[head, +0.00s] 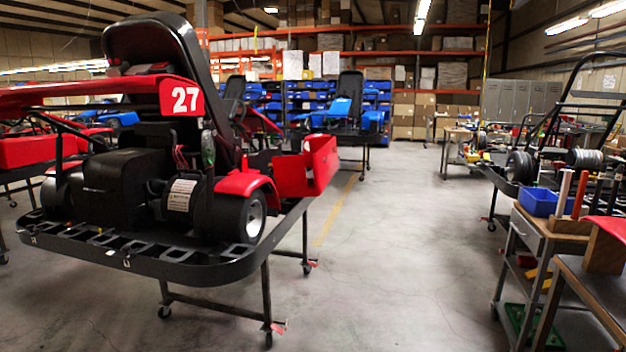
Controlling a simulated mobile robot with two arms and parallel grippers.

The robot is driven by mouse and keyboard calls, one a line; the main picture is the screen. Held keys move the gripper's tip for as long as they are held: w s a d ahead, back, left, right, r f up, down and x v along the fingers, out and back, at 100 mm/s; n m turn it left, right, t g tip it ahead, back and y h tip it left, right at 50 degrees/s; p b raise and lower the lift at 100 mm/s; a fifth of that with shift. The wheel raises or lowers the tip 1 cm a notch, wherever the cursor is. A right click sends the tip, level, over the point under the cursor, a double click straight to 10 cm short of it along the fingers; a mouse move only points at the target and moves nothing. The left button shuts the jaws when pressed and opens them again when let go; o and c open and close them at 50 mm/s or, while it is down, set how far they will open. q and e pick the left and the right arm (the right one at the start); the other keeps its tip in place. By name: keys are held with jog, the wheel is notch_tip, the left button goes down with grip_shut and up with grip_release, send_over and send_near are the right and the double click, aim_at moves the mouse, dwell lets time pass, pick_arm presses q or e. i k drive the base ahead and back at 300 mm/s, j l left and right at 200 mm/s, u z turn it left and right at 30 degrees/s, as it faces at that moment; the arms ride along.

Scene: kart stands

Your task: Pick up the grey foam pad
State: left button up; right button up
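I cannot make out a grey foam pad anywhere in the head view. Neither of my grippers shows in it.
A red and black kart (183,170) sits on a wheeled stand (215,306) at the left. At the right, a cart (531,236) holds a blue bin (539,202) and a wooden tool block (557,224). A workbench (597,287) is nearer. Clear concrete floor (415,240) runs between.

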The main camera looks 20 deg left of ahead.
aim_at(310, 179)
jog(key=i, duration=3.35)
jog(key=i+l+u, duration=0.15)
jog(key=i+u, duration=0.3)
jog(key=i, duration=0.15)
jog(key=i+l+u, duration=0.45)
jog(key=i, duration=0.15)
jog(key=i+l+u, duration=0.45)
jog(key=i, duration=0.1)
